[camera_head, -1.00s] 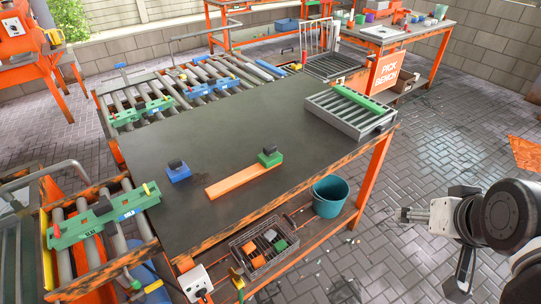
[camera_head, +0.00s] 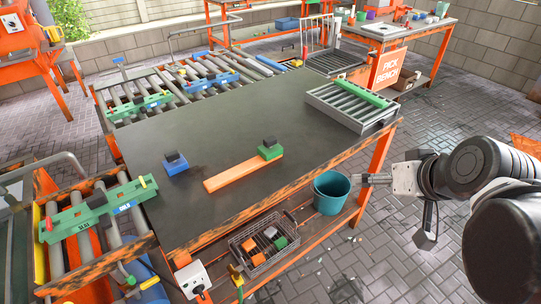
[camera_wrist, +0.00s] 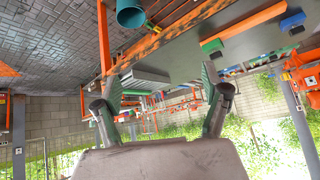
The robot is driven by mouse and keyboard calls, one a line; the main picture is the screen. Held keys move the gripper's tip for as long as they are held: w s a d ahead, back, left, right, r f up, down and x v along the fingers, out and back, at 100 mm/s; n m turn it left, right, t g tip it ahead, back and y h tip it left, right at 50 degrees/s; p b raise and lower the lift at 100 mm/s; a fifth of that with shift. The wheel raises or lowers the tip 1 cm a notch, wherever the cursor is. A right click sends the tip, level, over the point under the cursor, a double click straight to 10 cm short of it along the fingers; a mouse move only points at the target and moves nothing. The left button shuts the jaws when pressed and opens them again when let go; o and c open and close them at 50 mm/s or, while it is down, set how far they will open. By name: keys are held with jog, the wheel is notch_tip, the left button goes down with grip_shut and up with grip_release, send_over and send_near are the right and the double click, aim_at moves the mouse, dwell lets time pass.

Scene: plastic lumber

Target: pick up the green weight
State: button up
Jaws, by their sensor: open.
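The green weight (camera_head: 270,149), a green block with a dark knob, sits at the right end of an orange plank (camera_head: 243,173) on the dark table. It also shows in the wrist view (camera_wrist: 213,46), small and at the upper right. My gripper (camera_head: 361,178) is off the table's right side, beside the teal bucket in the head view, well apart from the weight. In the wrist view its two fingers (camera_wrist: 161,80) are spread wide with nothing between them. A blue weight (camera_head: 175,163) with a dark knob stands left of the plank.
The grey roller tray (camera_head: 350,106) with a green bar lies at the table's right corner. The teal bucket (camera_head: 331,190) and a wire basket (camera_head: 262,247) are below the table's front edge. Roller conveyors (camera_head: 190,85) border the back and left. The table between is clear.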

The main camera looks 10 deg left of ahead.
jog(key=w+a+f+n+y+b, duration=0.4)
jog(key=w+a+f+b, duration=0.15)
jog(key=w+a, duration=0.4)
jog(key=n+t+y+b, duration=0.2)
jog(key=n+y+b, duration=0.1)
jog(key=y+b, duration=0.15)
send_near(271, 148)
jog(key=shift+h, duration=0.25)
jog(key=b+x, duration=0.2)
jog(key=x, duration=0.8)
jog(key=shift+w+a+f+b, duration=0.1)
jog(key=shift+w+a+b, duration=0.1)
jog(key=shift+a+b, duration=0.15)
grip_shut()
